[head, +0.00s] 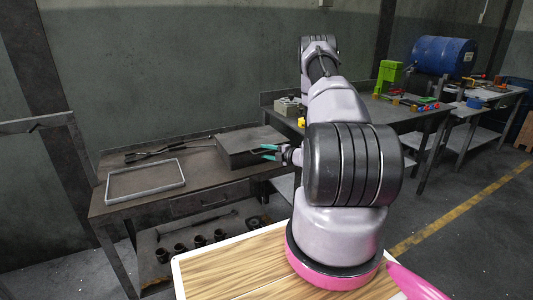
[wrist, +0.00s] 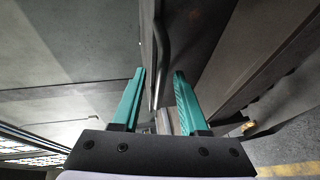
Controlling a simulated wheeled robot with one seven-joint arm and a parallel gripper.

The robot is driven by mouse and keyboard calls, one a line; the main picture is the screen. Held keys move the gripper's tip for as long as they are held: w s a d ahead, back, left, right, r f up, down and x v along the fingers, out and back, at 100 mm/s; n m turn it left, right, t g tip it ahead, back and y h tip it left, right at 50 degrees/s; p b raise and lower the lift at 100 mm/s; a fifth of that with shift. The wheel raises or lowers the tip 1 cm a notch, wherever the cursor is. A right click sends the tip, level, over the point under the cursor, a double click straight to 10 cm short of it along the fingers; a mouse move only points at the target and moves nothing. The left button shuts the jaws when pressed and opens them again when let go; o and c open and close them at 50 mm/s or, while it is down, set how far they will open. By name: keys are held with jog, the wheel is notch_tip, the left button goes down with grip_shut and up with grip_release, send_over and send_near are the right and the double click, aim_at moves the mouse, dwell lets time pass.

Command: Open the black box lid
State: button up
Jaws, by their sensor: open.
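The black box (head: 236,141) sits at the right end of the dark metal workbench in the head view, with its flat lid down. My gripper (head: 264,152) is at the box's right front side, with its teal fingers pointing left toward it. In the wrist view my gripper (wrist: 159,71) is open, and a thin dark bar-shaped handle (wrist: 164,45) runs into the gap between the fingers. The fingers are apart and not closed on it. Whether either finger touches the handle or the box, I cannot tell. My arm hides part of the bench right of the box.
A shallow grey tray (head: 146,180) lies on the left of the workbench (head: 190,192), with dark tongs (head: 155,151) behind it. Dark cups (head: 199,241) stand on the lower shelf.

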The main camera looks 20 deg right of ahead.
grip_shut()
dwell(1.4)
